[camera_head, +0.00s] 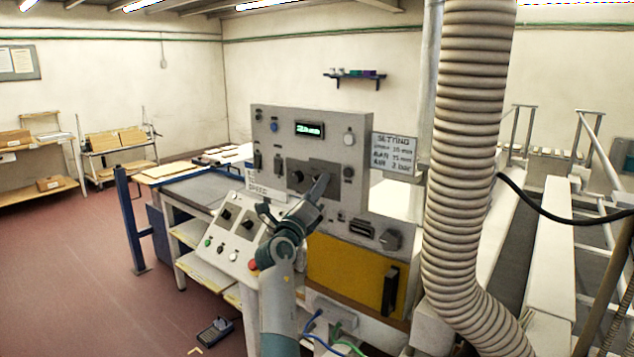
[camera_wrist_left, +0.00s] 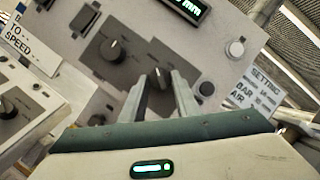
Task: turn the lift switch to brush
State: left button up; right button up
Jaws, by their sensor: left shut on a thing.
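A grey control panel (camera_head: 268,140) stands upright in the middle of the head view. It carries a darker plate with two black rotary knobs. The left knob (camera_head: 297,177) is free, and it also shows in the left wrist view (camera_wrist_left: 113,50). My left gripper (camera_head: 320,184) reaches the plate from below. In the left wrist view its fingers are closed on both sides of the right knob (camera_wrist_left: 160,76). The fingers hide most of that knob in the head view. I cannot read any labels at the knobs, so I cannot tell their settings. My right gripper is out of view.
A green-lit display (camera_head: 310,129) sits above the knobs. A setting sign (camera_head: 394,155) is at the panel's right edge. A sloped console (camera_head: 222,243) with switches and buttons stands at lower left. A thick ribbed hose (camera_head: 462,180) hangs close on the right.

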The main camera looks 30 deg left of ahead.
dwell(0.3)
pick_arm(q)
jog(key=o, duration=1)
jog(key=shift+o, duration=0.2)
jog(key=b+v, duration=0.5)
jog(key=v, duration=1.2)
jog(key=shift+s+f, duration=0.15)
jog(key=shift+s, duration=0.05)
